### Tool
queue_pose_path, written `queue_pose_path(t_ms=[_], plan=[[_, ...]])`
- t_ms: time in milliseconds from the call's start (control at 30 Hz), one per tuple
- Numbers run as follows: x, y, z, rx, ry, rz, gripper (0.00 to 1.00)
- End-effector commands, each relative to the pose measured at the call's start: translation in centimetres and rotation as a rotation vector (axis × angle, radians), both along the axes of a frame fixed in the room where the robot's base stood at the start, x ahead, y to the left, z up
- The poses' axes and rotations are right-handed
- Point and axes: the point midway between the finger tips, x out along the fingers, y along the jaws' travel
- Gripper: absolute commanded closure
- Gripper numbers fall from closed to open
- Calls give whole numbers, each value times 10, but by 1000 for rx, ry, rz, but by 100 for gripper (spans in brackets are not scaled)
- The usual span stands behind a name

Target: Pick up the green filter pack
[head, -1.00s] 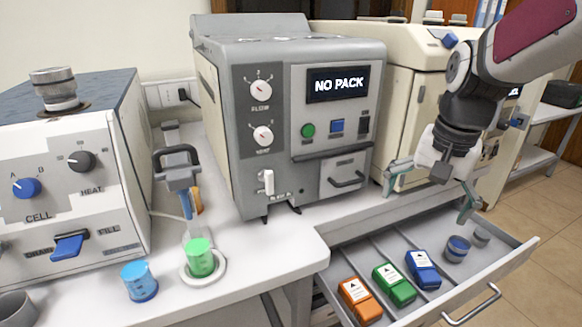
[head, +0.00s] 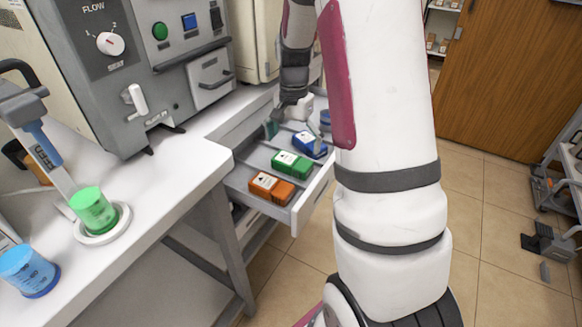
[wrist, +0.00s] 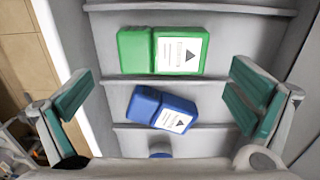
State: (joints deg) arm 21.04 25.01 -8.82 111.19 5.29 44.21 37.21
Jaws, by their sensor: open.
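The green filter pack (head: 292,164) lies in the open drawer between the orange pack and the blue pack. In the wrist view the green pack (wrist: 162,51) lies toward the top, its white label facing up. My gripper (head: 295,130) is open and empty over the drawer, near the blue pack. In the wrist view its teal-padded fingers (wrist: 160,98) stand wide apart to the left and right. The blue pack (wrist: 162,108) shows between them, and the green pack lies just beyond the fingertips. No contact is visible.
The orange pack (head: 271,188) lies in the drawer (head: 232,180) near its left end. Dividers (wrist: 190,9) separate the packs. The white counter (head: 150,180) carries the green beaker (head: 93,210) and blue beaker (head: 29,270). The grey machine (head: 150,80) stands behind.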

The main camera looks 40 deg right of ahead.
Motion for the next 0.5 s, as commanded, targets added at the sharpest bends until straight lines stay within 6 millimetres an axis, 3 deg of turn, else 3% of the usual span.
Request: queue_pose_path(t_ms=[100, 367, 500], plan=[[0, 0, -14, 0, 0, -1, 0], [1, 0, -28, 1, 0, 0, 0], [2, 1, -48, 2, 2, 0, 0]])
